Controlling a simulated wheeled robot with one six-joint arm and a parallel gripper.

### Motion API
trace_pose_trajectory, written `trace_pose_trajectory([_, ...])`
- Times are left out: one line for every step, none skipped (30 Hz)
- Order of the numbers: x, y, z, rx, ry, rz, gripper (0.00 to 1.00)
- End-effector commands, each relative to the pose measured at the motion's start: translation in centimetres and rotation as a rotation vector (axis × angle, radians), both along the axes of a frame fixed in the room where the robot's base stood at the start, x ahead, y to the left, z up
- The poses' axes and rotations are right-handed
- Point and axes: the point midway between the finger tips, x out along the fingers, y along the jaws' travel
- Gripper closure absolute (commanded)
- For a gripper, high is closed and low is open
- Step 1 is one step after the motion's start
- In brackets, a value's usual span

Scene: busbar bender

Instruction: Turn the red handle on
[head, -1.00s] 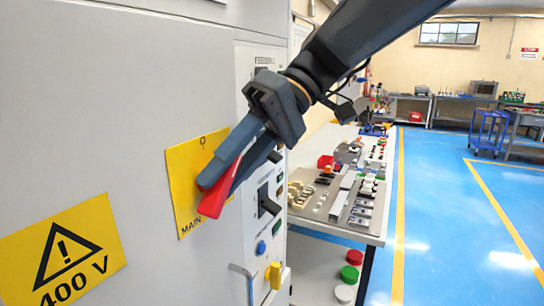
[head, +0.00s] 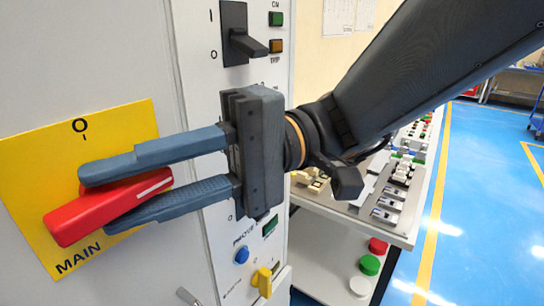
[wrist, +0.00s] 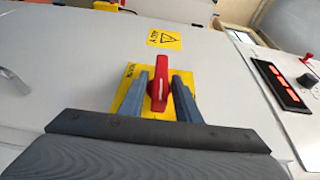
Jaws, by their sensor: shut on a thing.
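The red handle (head: 105,208) sits on a yellow plate (head: 30,185) on the grey cabinet front. It lies near level in the head view, with its right end a little higher and a white line there. The plate has an "O" mark at its top and "MAIN" at its lower edge. My gripper (head: 99,202) comes from the right and is shut on the handle, one blue-grey finger above it and one below. In the wrist view the red handle (wrist: 158,85) stands between the two fingers (wrist: 160,97). Part of the plate is hidden by the fingers and handle.
A black lever switch (head: 245,42) juts from the panel just above my gripper. A blue button (head: 242,256) and yellow knob (head: 262,280) are below it. A parts bench (head: 335,212) stands to the right, with open blue floor (head: 485,200) beyond.

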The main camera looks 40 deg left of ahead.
Motion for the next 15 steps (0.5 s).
trace_pose_trajectory([-0.51, -0.04, -0.05, -0.002, 0.014, 0.008, 1.00])
trace_pose_trajectory([-0.67, -0.04, -0.03, -0.004, 0.020, 0.009, 1.00])
trace_pose_trajectory([-0.84, -0.03, -0.02, -0.004, 0.028, 0.009, 1.00])
trace_pose_trajectory([-0.93, -0.02, -0.03, -0.005, 0.033, 0.010, 1.00])
trace_pose_trajectory([-1.01, -0.02, -0.03, -0.006, 0.036, 0.010, 1.00])
trace_pose_trajectory([-1.09, -0.03, -0.03, -0.006, 0.040, 0.010, 1.00])
trace_pose_trajectory([-1.13, -0.03, -0.03, -0.007, 0.043, 0.010, 1.00])
trace_pose_trajectory([-1.15, -0.02, -0.03, -0.007, 0.044, 0.010, 1.00])
trace_pose_trajectory([-1.15, -0.02, -0.03, -0.008, 0.046, 0.009, 1.00])
trace_pose_trajectory([-1.14, -0.01, -0.03, -0.008, 0.046, 0.009, 1.00])
trace_pose_trajectory([-1.13, -0.01, -0.03, -0.007, 0.047, 0.008, 1.00])
trace_pose_trajectory([-1.11, 0.00, -0.02, -0.007, 0.047, 0.008, 1.00])
trace_pose_trajectory([-1.10, 0.00, -0.03, -0.007, 0.047, 0.007, 1.00])
trace_pose_trajectory([-1.09, 0.00, -0.02, -0.007, 0.047, 0.007, 1.00])
trace_pose_trajectory([-1.07, 0.00, -0.03, -0.008, 0.046, 0.007, 1.00])
